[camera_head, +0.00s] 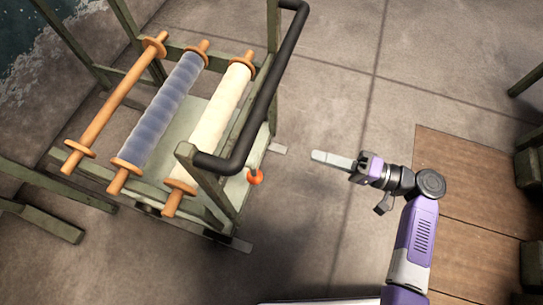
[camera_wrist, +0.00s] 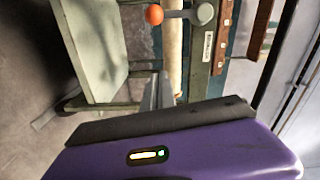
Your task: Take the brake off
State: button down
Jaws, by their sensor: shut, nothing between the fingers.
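The brake lever has an orange ball knob (camera_head: 255,177) and sits low on the near right corner of a green-framed cart (camera_head: 228,196). In the wrist view the knob (camera_wrist: 154,14) is at the top, on a short grey arm that runs right to a round grey-green pivot (camera_wrist: 205,13) on a post. My gripper (camera_head: 316,156) is to the right of the cart, its fingers pointing left towards it. It is shut and empty, apart from the knob. In the wrist view my fingers (camera_wrist: 158,90) point up, below the knob.
The cart carries wooden rollers, one bare (camera_head: 115,105), one with blue cloth (camera_head: 163,108) and one with cream cloth (camera_head: 222,108). A black push handle (camera_head: 265,105) rises over its right side. Wooden boards (camera_head: 470,205) lie at the right. Bare floor separates my gripper from the cart.

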jog(key=s+a+b, duration=0.2)
jog(key=a+b, duration=0.2)
jog(key=a, duration=0.8)
jog(key=shift+f+n+g, duration=0.25)
jog(key=shift+n+g, duration=0.05)
jog(key=shift+g, duration=0.1)
jog(key=shift+a, duration=0.1)
jog(key=s+m+p, duration=0.1)
jog(key=p, duration=0.1)
jog(key=s+a+m+p, duration=0.1)
jog(key=m+p, duration=0.1)
jog(key=s+m+p, duration=0.1)
jog(key=p, duration=0.1)
jog(key=shift+s+a+f+m+y+p, duration=0.2)
jog(key=shift+s+f+m+y+p, duration=0.1)
jog(key=shift+s, duration=0.1)
